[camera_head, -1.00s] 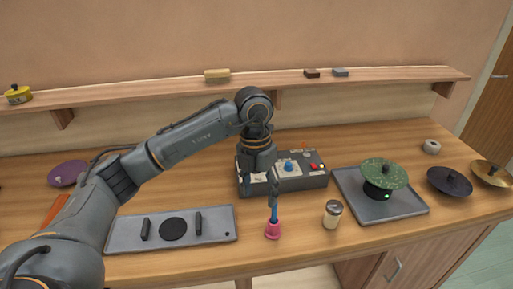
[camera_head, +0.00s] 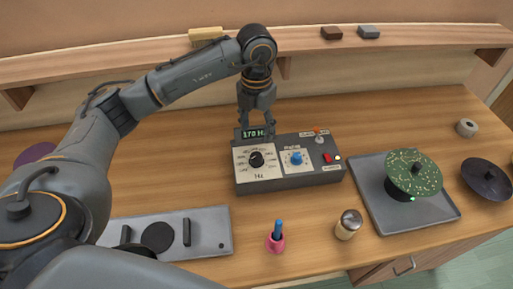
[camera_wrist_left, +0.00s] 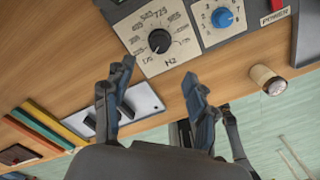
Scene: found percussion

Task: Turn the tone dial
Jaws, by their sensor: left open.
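The tone dial (camera_head: 256,159) is a round black knob on a white "Hz" scale plate, at the left of a dark grey control box (camera_head: 290,181). A small display (camera_head: 253,134) behind it reads about 170 Hz. My left gripper (camera_head: 257,132) is open and empty, pointing down by the display, apart from the dial. In the left wrist view the dial (camera_wrist_left: 159,41) shows clear beyond the open fingers (camera_wrist_left: 158,85). Its pointer mark is too small to read surely. My right gripper is not in view.
A blue knob (camera_head: 296,157) and red switch (camera_head: 327,157) sit right of the dial. A grey tray (camera_head: 222,226) lies front left; another (camera_head: 440,217) holds a green disc (camera_head: 414,172).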

